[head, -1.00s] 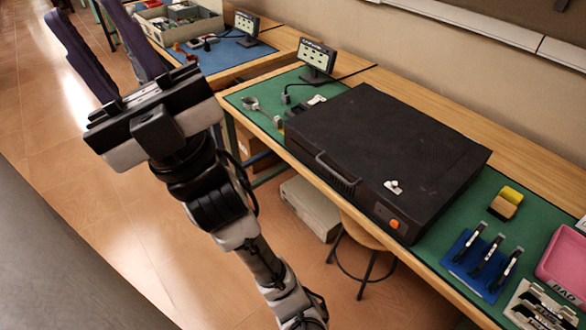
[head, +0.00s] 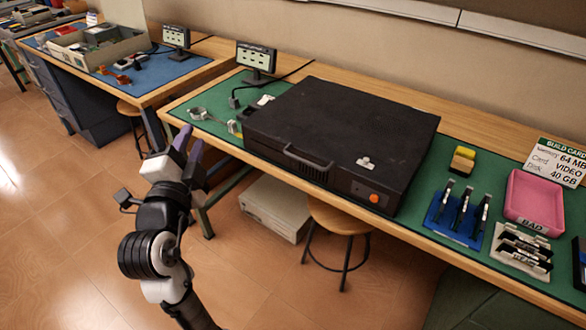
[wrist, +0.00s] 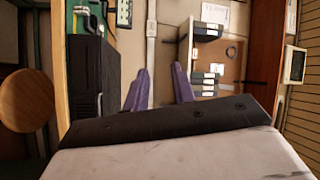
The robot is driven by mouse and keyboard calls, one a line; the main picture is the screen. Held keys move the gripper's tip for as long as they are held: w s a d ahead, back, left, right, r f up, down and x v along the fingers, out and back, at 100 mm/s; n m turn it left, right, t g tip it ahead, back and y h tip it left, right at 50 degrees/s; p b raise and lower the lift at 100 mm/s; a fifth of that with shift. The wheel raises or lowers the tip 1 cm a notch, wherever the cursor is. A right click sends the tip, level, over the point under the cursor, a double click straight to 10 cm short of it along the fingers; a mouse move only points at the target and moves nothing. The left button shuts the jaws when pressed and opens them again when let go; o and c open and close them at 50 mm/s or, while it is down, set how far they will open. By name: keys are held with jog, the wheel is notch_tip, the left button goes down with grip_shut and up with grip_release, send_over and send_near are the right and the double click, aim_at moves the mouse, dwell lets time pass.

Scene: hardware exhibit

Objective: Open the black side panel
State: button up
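The black side panel (head: 345,127) is the large flat top of a black computer case lying on the green mat. The case has a handle (head: 309,157) on its front edge, a small light-coloured latch-like piece (head: 366,163) on the panel and an orange button (head: 375,198) on its front. The panel lies flat and looks closed. My gripper (head: 187,140) is in front of the bench, left of the case and apart from it. In the wrist view its purple fingers (wrist: 160,88) stand apart with nothing between them. The case shows there at the left (wrist: 88,90).
A small monitor (head: 256,58) and metal parts stand left of the case. A blue tool holder (head: 457,215), a pink tray (head: 535,200) and a yellow block (head: 463,158) lie to its right. A stool (head: 340,222) and a pale box (head: 274,208) are under the bench.

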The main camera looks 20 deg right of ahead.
aim_at(310, 163)
jog(key=s+d+f+m+g+h+b, duration=0.1)
jog(key=s+d+f+m+g+h, duration=0.3)
jog(key=d, duration=0.3)
jog(key=s+d+f+m+g+h, duration=0.1)
jog(key=d+f+m+g+h, duration=0.1)
jog(key=d+f+m+g, duration=0.4)
jog(key=shift+t, duration=0.7)
jog(key=x, duration=0.4)
jog(key=p+x, duration=0.1)
jog(key=x, duration=0.3)
jog(key=p+x, duration=0.1)
jog(key=x, duration=0.3)
jog(key=shift+d+f, duration=0.35)
jog(key=shift+w+d+f, duration=0.25)
jog(key=shift+w+d, duration=0.2)
jog(key=shift+d, duration=0.05)
jog(key=shift+c, duration=0.5)
grip_shut()
